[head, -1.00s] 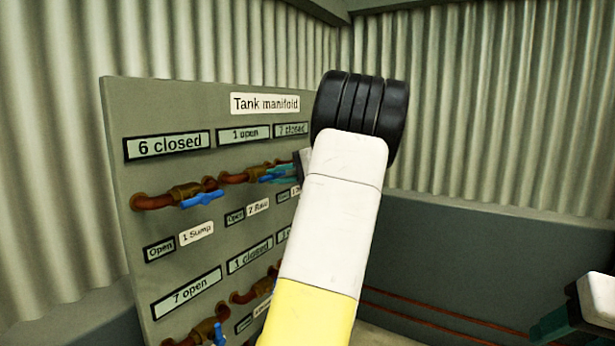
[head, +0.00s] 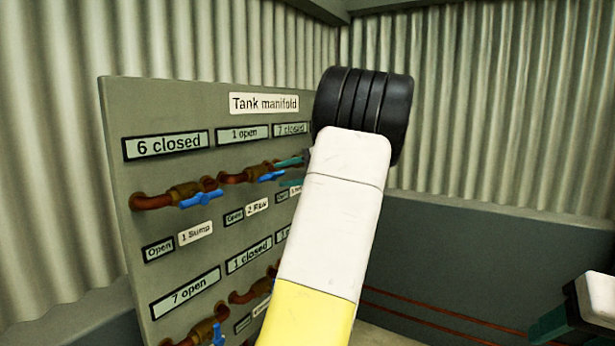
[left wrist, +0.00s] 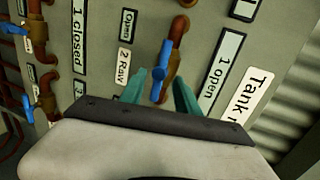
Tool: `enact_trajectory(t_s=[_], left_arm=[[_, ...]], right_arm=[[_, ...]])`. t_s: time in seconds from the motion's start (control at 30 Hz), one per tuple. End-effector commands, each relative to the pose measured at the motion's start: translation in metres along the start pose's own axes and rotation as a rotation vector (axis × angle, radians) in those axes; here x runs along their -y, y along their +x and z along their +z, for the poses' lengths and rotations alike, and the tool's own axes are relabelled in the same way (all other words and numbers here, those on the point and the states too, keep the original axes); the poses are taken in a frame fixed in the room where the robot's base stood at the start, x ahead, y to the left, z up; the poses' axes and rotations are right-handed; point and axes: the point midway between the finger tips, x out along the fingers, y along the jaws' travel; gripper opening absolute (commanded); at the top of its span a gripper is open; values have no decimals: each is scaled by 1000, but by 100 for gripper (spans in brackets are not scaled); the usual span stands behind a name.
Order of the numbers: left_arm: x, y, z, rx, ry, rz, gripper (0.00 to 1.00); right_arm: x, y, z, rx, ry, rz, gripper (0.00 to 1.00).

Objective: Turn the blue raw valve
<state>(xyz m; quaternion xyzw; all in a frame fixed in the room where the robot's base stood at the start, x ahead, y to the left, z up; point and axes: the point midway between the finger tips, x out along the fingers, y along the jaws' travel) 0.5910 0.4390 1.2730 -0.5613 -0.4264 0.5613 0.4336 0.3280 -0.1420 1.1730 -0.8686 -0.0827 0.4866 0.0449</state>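The raw valve is the one above the label "2 Raw" (head: 257,208) on the tank manifold panel. Its blue handle (head: 271,176) sits on a rusty pipe and also shows in the left wrist view (left wrist: 161,84). My left gripper (head: 285,173) is open, its teal fingers spread just right of the handle. In the left wrist view my left gripper (left wrist: 160,90) has one finger on each side of the handle, with gaps visible. A display (head: 243,133) above this valve reads "1 open".
The sump valve's blue handle (head: 201,198) is to the left, under the display "6 closed" (head: 167,144). Several more valves are in a lower row. My left arm covers the panel's right side. Corrugated walls (head: 480,110) stand behind.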

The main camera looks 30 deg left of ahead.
Motion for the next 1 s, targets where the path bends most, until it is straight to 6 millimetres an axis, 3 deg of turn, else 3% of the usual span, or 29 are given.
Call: enact_trajectory(t_s=[0.23, 0.7, 1.0], left_arm=[[0, -37, 0, -1, 0, 1, 38], [-1, -46, 0, 0, 0, 1, 38], [-10, -79, 2, -2, 1, 1, 38]], right_arm=[[0, 0, 0, 0, 0, 0, 56], [0, 0, 0, 0, 0, 0, 56], [0, 0, 0, 0, 0, 0, 56]])
